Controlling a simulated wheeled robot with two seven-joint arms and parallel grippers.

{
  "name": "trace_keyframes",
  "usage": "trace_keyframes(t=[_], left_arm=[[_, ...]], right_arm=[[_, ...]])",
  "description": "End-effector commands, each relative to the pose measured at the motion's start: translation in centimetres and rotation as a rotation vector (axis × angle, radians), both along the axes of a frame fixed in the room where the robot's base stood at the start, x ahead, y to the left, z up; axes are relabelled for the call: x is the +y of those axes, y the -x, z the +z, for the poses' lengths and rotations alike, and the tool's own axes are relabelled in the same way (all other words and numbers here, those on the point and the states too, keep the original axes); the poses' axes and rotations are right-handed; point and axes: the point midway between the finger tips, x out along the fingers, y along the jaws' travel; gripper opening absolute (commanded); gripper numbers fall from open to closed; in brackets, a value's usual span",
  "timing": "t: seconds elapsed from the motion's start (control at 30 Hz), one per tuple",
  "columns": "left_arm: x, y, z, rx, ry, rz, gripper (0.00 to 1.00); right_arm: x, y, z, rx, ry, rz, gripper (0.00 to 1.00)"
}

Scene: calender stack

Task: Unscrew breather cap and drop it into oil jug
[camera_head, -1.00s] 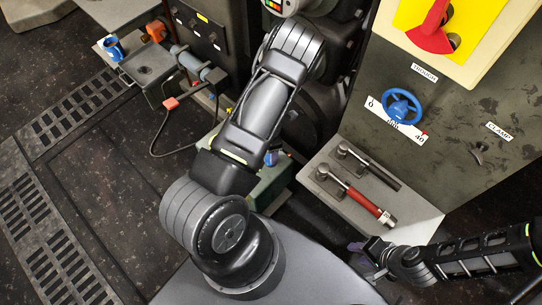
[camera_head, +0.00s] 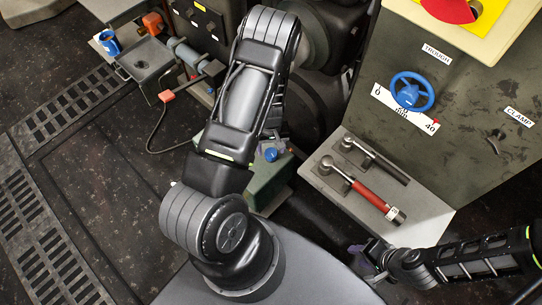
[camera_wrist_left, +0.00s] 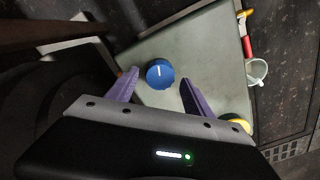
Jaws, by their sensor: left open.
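The breather cap is a round blue cap with a white line (camera_wrist_left: 160,73), sitting on the grey-green top of a box (camera_wrist_left: 205,50) in the left wrist view. The head view shows a blue cap (camera_head: 270,154) on the green box (camera_head: 272,185), partly behind my left arm. My left gripper (camera_wrist_left: 159,78) is open, its two purple fingers on either side of the cap with gaps visible. My right gripper (camera_head: 365,255) is low at right, small and dark.
A blue mug-like vessel (camera_head: 109,42) stands at the upper left. A grey shelf (camera_head: 335,188) holds a red-handled tool (camera_head: 370,194) and a black-handled one (camera_head: 384,167). A panel with a blue handwheel (camera_head: 412,92) rises at right. The floor at left is clear.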

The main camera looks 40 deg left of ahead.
Motion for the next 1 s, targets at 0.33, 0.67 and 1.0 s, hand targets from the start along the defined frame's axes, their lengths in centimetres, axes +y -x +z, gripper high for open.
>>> trace_keyframes(t=[0.33, 0.67, 1.0], left_arm=[[0.0, 0.0, -3.3, 0.000, 0.000, 0.003, 0.60], [0.0, 0.0, -3.4, 0.000, 0.000, 0.004, 0.60], [0.0, 0.0, -3.4, 0.000, 0.000, 0.004, 0.37]], right_arm=[[0.0, 0.0, -3.1, 0.000, 0.000, 0.000, 0.36], [0.0, 0.0, -3.1, 0.000, 0.000, 0.000, 0.36], [0.0, 0.0, -3.1, 0.000, 0.000, 0.000, 0.36]])
